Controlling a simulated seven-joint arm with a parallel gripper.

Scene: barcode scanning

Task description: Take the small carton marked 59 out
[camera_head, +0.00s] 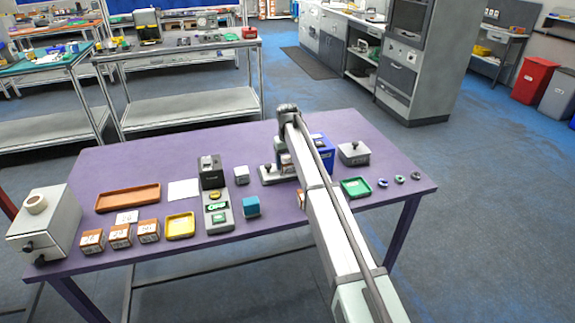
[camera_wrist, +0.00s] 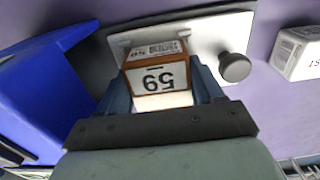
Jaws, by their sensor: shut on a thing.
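The small carton marked 59 (camera_wrist: 157,78) is orange-brown and white, and its number appears upside down in the wrist view. My gripper (camera_wrist: 165,88) is shut on it, with one blue-grey finger on each side. A light grey plate with a dark round knob (camera_wrist: 212,30) lies beyond the carton; I cannot tell whether they touch. In the head view my gripper (camera_head: 285,158) is beside a blue container (camera_head: 321,143), over the grey plate (camera_head: 274,178). My arm hides part of both.
Several brown cartons (camera_head: 121,236), a yellow tray (camera_head: 180,226), a brown tray (camera_head: 128,198) and a dark scanner-like device (camera_head: 211,172) stand on the purple table (camera_head: 110,166). A grey lidded box (camera_head: 353,154) and green tray (camera_head: 356,188) are right of my arm.

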